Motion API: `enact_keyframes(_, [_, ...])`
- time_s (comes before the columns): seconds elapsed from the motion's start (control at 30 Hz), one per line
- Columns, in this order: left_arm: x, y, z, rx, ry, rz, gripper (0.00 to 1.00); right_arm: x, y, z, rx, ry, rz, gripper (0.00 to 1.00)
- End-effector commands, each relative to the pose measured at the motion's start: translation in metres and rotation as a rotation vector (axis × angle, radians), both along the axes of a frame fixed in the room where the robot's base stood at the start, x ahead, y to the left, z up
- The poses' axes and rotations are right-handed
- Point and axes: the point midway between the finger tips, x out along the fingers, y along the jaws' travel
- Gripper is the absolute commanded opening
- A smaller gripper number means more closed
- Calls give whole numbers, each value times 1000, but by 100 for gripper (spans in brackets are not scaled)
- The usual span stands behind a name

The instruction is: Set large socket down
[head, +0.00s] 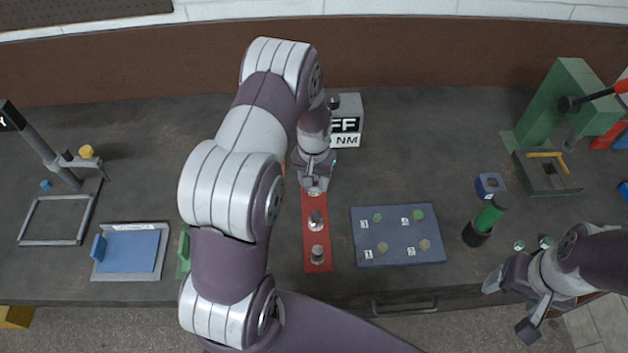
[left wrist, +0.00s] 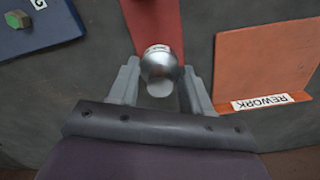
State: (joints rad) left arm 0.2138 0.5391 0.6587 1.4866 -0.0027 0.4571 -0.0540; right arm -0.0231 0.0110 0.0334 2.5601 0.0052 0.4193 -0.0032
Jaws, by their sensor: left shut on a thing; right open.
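My left gripper (head: 314,187) is over the far end of the red strip (head: 318,264) in the head view. In the left wrist view it is shut on a shiny metal socket (left wrist: 160,66), between its two grey fingers. The red strip (left wrist: 153,22) lies beneath and beyond the socket; I cannot tell whether the socket touches it. Two other metal sockets, one mid-strip (head: 316,221) and one nearer (head: 317,252), stand upright on the strip. My right gripper (head: 510,304) is open and empty by the bench's front right edge.
A blue board (head: 400,249) with numbered hex pieces lies right of the strip. A grey box (head: 348,108) stands behind the left gripper. An orange tray (left wrist: 262,55) marked REWORK lies beside the strip. My left arm hides part of the bench.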

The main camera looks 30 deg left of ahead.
Motion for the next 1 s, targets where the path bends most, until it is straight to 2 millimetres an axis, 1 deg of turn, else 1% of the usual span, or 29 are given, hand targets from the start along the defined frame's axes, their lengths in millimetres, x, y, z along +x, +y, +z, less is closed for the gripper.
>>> enact_keyframes(0.03, [-1, 0, -6, -1, 5, 0, 15, 0, 0, 8, 0, 0, 0, 73])
enact_keyframes(0.1, [0, 0, -17, 0, 3, 0, 15, 0, 0, 11, 0, 0, 0, 73])
enact_keyframes(0.17, [0, 0, -23, 0, 1, 0, 15, 0, 0, 11, 0, 0, 0, 73])
enact_keyframes(0.5, [0, 0, -29, 0, 0, 0, 15, 0, 0, 5, 0, 0, 0, 73])
enact_keyframes(0.53, [0, 0, -28, 0, 0, 0, 58, 0, 0, 7, 0, 0, 0, 73])
enact_keyframes(0.57, [0, 0, -27, 0, 0, 0, 68, 0, 0, 7, 0, 0, 0, 73])
enact_keyframes(0.6, [0, 0, -27, 0, 0, 0, 74, 0, 0, 7, 0, 0, 0, 73])
enact_keyframes(0.87, [0, 0, -26, 0, 0, 0, 74, 0, 0, 8, 0, 0, 0, 73])
enact_keyframes(0.93, [1, 0, -21, 0, -1, 0, 74, 0, 0, 10, 0, -1, 0, 73])
enact_keyframes(1.0, [2, 0, -15, 1, -4, 0, 74, 0, 0, 4, 0, -1, 0, 73])
